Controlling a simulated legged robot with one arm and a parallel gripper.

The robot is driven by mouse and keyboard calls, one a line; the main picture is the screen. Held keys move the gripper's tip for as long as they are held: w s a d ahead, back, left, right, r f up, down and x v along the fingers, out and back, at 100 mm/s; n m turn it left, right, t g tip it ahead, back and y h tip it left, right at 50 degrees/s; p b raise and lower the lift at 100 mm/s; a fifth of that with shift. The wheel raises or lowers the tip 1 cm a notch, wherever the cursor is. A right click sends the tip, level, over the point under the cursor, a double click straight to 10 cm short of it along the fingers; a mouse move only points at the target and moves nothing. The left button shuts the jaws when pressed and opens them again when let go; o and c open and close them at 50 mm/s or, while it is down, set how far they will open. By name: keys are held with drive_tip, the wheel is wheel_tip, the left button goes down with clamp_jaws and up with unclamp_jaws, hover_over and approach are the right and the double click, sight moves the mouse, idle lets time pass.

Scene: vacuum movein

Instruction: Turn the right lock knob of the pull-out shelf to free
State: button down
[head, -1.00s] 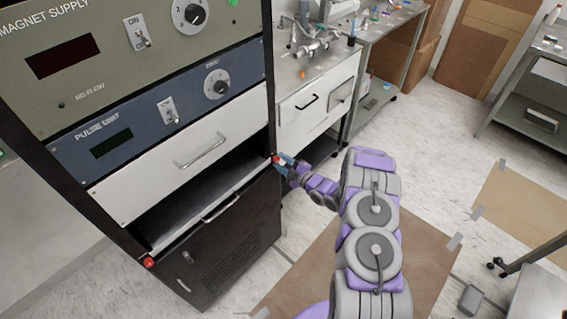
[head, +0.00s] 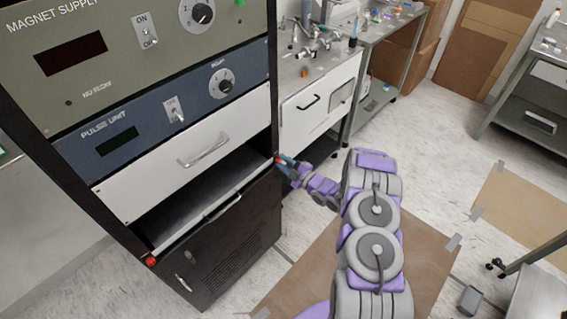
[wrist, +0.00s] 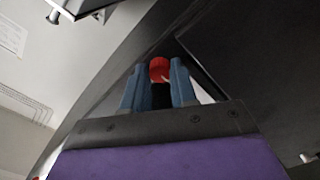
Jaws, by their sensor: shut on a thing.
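The pull-out shelf (head: 205,205) sits in the dark rack below a white drawer. Its right lock knob is red and shows in the wrist view (wrist: 159,69) between my gripper's blue fingertips. In the head view my gripper (head: 283,162) is at the shelf's right front corner, and the fingers hide most of that knob. My gripper is shut on the right knob, with a finger on each side. The left lock knob (head: 151,261), also red, is at the shelf's left front corner, apart from my gripper.
The white drawer (head: 190,150) with a bar handle is just above the shelf opening. A dark lower door (head: 225,250) with vents is below. A white-fronted bench (head: 320,100) stands to the right of the rack. Open floor with brown sheets lies to the right.

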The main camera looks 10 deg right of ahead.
drive_tip(key=shift+s+f+m+p, duration=0.1)
drive_tip(key=shift+f+m+p, duration=0.05)
drive_tip(key=shift+m+p, duration=0.25)
drive_tip(key=m+p, duration=0.2)
drive_tip(key=m, duration=0.1)
drive_tip(key=m+p, duration=0.1)
drive_tip(key=m, duration=0.3)
drive_tip(key=shift+m+p, duration=0.3)
drive_tip(key=shift+p, duration=0.1)
drive_tip(key=m, duration=0.9)
drive_tip(key=shift+m, duration=0.4)
drive_tip(key=shift+p, duration=0.3)
drive_tip(key=c, duration=1.2)
unclamp_jaws()
drive_tip(key=shift+o, duration=0.2)
